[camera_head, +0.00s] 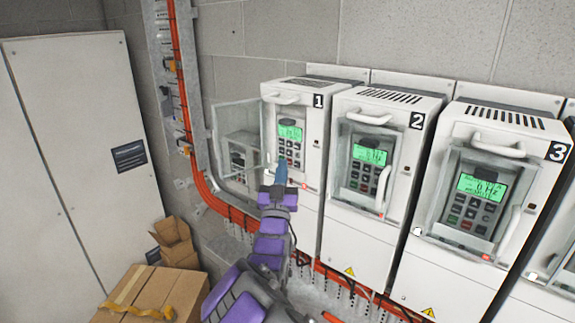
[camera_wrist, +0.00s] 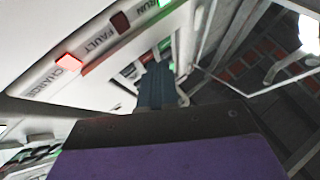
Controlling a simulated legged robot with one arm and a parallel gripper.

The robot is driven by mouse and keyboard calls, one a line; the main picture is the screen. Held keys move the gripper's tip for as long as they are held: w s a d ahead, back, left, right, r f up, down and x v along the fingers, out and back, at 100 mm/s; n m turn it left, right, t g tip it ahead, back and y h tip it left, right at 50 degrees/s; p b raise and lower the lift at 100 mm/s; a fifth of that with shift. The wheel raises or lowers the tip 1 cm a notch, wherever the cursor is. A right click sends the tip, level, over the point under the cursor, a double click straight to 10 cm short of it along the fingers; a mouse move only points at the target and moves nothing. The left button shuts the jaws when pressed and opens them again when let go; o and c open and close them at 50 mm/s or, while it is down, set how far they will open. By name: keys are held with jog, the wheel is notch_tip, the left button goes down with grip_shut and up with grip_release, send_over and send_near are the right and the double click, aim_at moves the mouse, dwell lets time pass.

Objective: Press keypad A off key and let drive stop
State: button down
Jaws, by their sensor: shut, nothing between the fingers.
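Drive 1 (camera_head: 311,175) is a white cabinet whose windowed door (camera_head: 235,145) stands open to the left. Its keypad (camera_head: 290,148) has a green-lit display, too small to read, above several keys. No letter A can be made out on it. My gripper (camera_head: 281,175) is shut and empty, with its blue fingers pointing up at the lower part of this keypad. In the wrist view the fingers (camera_wrist: 157,85) cover part of the keys (camera_wrist: 131,71). I cannot tell whether the tips touch a key. The CHARGE lamp (camera_wrist: 68,63) glows red, FAULT looks dark red, and RUN glows green.
Drive 2 (camera_head: 362,230) and drive 3 (camera_head: 455,265) stand to the right with their doors shut; drive 3's display shows 0 Hz. Orange conduit (camera_head: 205,190) runs down the wall at left. Cardboard boxes (camera_head: 140,290) and a tall white cabinet (camera_head: 75,150) stand at left.

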jog(key=shift+w+d, duration=0.2)
jog(key=shift+w, duration=0.1)
dwell(0.8)
dwell(0.3)
jog(key=shift+s+a+b, duration=0.5)
jog(key=shift+s+b, duration=0.15)
jog(key=shift+b, duration=0.3)
jog(key=shift+s+a+b, duration=0.8)
jog(key=shift+s+b, duration=0.1)
jog(key=shift+s, duration=0.1)
jog(key=shift+s+a+b, duration=0.75)
jog(key=shift+s+b, duration=0.1)
jog(key=shift+s, duration=0.15)
